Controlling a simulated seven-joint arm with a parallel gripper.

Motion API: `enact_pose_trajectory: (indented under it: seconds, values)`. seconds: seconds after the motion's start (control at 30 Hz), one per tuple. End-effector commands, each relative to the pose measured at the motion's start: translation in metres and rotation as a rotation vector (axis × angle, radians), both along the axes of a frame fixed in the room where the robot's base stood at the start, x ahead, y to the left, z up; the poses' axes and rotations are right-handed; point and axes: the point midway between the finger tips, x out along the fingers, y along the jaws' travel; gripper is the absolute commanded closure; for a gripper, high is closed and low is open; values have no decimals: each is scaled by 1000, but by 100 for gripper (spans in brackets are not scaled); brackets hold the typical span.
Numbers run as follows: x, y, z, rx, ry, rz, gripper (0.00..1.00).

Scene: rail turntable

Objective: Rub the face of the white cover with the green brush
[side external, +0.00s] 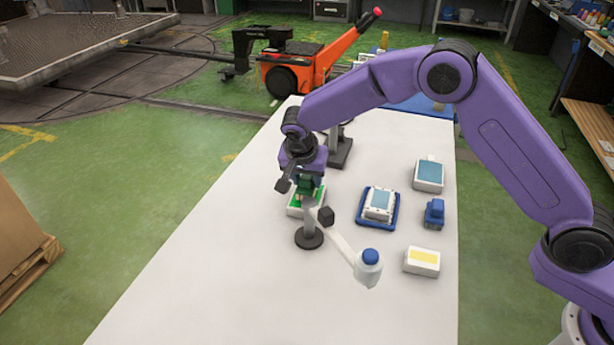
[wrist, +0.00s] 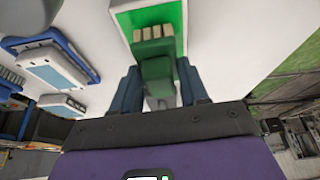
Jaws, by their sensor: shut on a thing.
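My gripper (side external: 304,178) is shut on the green brush (side external: 307,186), above the table's middle. In the wrist view my gripper (wrist: 158,88) has a dark blue finger on each side of the brush (wrist: 156,67), whose pale bristle tufts point away from me. A white-rimmed piece with a green face (wrist: 167,18) lies just beyond the bristles; it shows partly behind the gripper in the side view (side external: 294,210). I cannot tell whether the bristles touch it. A white block with a pale blue face (side external: 380,204) sits in a blue tray; which piece is the white cover is unclear.
A stand with a round black base (side external: 309,239) is close in front of the gripper. A white bottle with a blue cap (side external: 368,270) is nearer the camera. A white box with a yellow label (side external: 422,261), a small blue item (side external: 434,214) and a blue-faced white box (side external: 429,175) are right. The table's left is clear.

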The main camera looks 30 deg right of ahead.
Motion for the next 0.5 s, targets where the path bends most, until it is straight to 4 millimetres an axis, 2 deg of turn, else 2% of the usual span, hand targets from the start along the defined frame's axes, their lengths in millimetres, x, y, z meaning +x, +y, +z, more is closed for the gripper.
enact_pose_trajectory:
  seconds: [0.5]
  values:
    - [0, 0, -5, 0, 0, 0, 80]
